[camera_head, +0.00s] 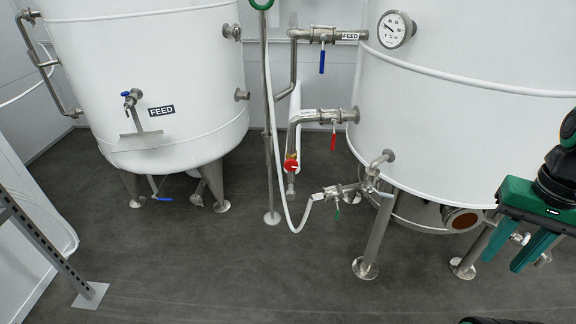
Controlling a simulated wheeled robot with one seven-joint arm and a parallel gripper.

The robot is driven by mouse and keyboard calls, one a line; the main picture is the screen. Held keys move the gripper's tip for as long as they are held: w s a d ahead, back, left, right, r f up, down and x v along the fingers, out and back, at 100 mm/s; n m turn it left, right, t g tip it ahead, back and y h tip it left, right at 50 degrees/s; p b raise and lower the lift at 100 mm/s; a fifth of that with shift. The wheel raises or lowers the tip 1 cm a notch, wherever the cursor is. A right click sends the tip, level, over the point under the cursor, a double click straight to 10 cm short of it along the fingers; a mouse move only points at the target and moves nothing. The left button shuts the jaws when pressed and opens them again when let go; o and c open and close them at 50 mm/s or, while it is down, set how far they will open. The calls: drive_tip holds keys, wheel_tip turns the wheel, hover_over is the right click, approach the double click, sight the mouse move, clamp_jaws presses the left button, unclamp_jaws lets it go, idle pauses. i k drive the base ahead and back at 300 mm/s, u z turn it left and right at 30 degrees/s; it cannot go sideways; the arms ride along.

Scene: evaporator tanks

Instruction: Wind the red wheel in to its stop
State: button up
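The red wheel (291,166) is a small round red handwheel low on the steel pipework between the two white tanks. A small brass-coloured part shows at its top edge. How far it is wound cannot be told from here. My gripper (501,266) is at the right edge, in front of the right tank, with two green fingers apart and nothing visible between them. It is well to the right of the wheel and does not touch it.
A red lever (333,136), a blue lever (322,61) and a green lever (337,212) sit on valves near the wheel. A white hose (284,200) hangs left of it. The right tank (465,125) stands on steel legs. Grey floor (200,265) in front is clear.

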sight(290, 164)
drive_tip(key=i, duration=0.85)
